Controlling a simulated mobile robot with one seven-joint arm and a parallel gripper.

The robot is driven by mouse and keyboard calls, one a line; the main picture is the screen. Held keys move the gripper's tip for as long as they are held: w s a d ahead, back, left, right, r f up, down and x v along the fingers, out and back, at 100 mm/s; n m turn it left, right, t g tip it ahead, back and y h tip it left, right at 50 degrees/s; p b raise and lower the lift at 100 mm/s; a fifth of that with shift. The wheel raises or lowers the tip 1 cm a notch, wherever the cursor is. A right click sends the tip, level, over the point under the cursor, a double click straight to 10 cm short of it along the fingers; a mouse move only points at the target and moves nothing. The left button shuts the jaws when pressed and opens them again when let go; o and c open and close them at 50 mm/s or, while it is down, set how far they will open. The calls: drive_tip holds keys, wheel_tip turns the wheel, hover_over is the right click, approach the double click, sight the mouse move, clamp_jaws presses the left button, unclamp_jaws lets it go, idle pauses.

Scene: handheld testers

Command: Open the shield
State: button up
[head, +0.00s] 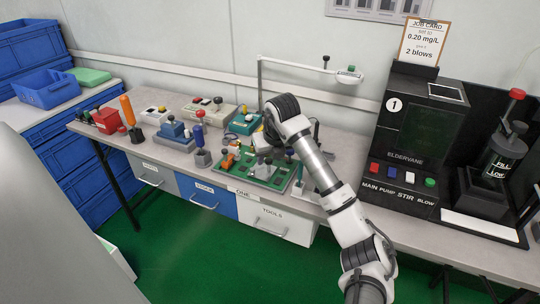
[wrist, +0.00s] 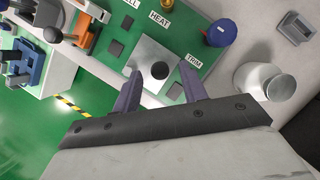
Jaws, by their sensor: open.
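A silver metal plate with a round black knob (wrist: 160,70) on it, which looks like the shield, lies on the green board (wrist: 195,12) in the wrist view. The plate (wrist: 150,52) sits flat beside the HEAT and TRIM labels. My gripper (wrist: 161,75) is open, and its two dark fingers point at the plate with the knob showing between the tips. I cannot tell how far the tips are above it. In the head view the green board (head: 282,181) lies on the bench, partly hidden by my arm.
A blue round knob (wrist: 222,33) and a small brass part (wrist: 198,5) stand near the plate. A silver cylinder (wrist: 265,85) is on the right. In the head view, several testers stand left of the board, and a black ELDERVANE machine (head: 410,130) stands right.

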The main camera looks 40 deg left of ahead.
drive_tip(key=shift+f, duration=0.15)
drive_tip(key=shift+c, duration=0.3)
clamp_jaws()
